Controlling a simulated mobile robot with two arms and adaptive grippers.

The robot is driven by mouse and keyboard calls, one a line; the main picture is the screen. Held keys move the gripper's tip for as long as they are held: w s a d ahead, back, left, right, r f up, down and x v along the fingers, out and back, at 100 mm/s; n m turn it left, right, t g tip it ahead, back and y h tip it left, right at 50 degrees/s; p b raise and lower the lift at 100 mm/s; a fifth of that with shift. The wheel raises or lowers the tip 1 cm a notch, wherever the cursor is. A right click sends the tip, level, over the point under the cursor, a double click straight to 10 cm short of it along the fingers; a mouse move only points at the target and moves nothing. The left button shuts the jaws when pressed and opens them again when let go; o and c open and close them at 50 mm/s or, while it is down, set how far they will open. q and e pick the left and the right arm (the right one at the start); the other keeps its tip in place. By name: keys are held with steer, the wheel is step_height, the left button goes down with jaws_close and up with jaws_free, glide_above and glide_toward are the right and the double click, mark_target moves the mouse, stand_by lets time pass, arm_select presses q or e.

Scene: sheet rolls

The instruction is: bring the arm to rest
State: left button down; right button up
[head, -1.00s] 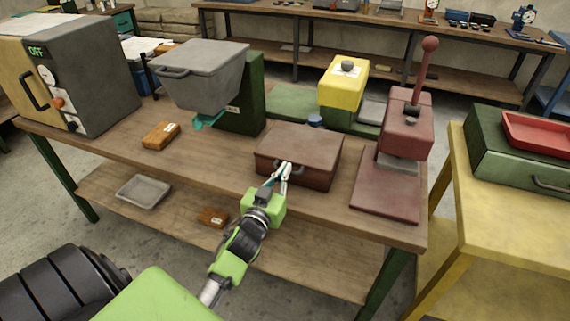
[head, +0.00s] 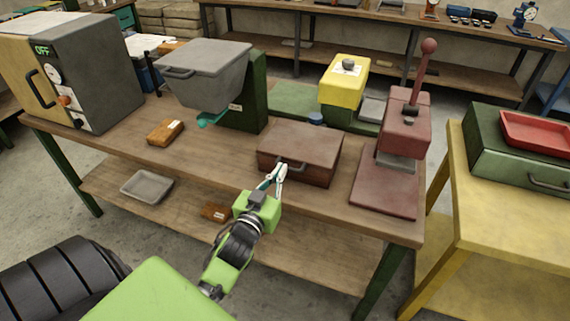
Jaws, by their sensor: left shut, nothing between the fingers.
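My left gripper (head: 276,174) is shut and empty at the end of my green and black left arm (head: 237,242). It is in front of the brown box (head: 303,146) with a handle, near the front edge of the wooden workbench (head: 235,157). Its fingertips show just left of the box's handle in the picture. I cannot tell the exact gap to the box. My right gripper is out of view.
A grey oven-like machine (head: 104,85) reading OFF, a grey hopper (head: 205,75), a yellow-topped machine (head: 343,82) and a red lever press (head: 404,120) stand on the bench. A small brown block (head: 165,133) lies there too. A yellow table (head: 510,225) stands right.

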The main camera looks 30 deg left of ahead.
arm_select(q)
steer(key=shift+f+b+v, duration=0.15)
steer(key=shift+v, duration=0.95)
steer(key=shift+f+b+v, duration=0.15)
steer(key=shift+v, duration=0.95)
